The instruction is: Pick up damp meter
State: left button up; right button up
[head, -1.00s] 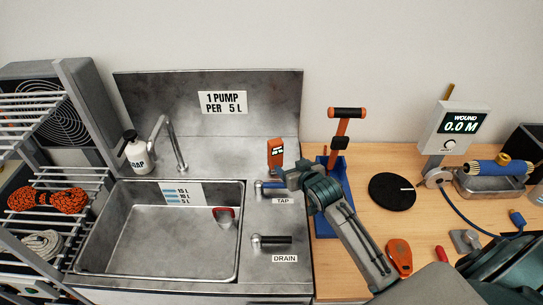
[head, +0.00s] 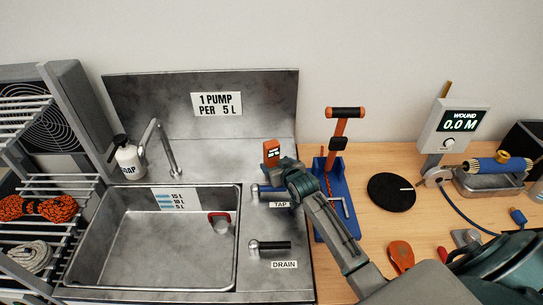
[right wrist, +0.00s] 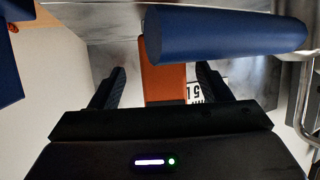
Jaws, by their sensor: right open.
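The damp meter (head: 271,152) is a small orange device with a dark display, upright on the metal ledge right of the sink basin, behind the tap. My right gripper (head: 279,168) is at the meter, and its fingers are hard to make out in the head view. In the right wrist view, the open fingers (right wrist: 160,85) stand either side of the meter's orange body (right wrist: 165,82), with a gap visible on both sides. The blue tap handle (right wrist: 225,35) crosses in front and hides part of the meter. My left gripper is not in view.
A blue stand (head: 330,205) with an orange-handled tool is close on the right. The sink basin (head: 150,265) lies left; a soap bottle (head: 127,160) stands behind it.

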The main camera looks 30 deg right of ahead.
aim_at(274, 163)
jog(key=x, duration=0.1)
jog(key=p+x, duration=0.1)
jog(key=x, duration=0.1)
jog(key=shift+w+a+r, duration=0.1)
jog(key=shift+a, duration=0.15)
jog(key=shift+w+f, duration=0.3)
jog(key=shift+w, duration=0.05)
jog(key=c, duration=1)
jog(key=shift+r, duration=0.2)
jog(key=shift+c, duration=0.2)
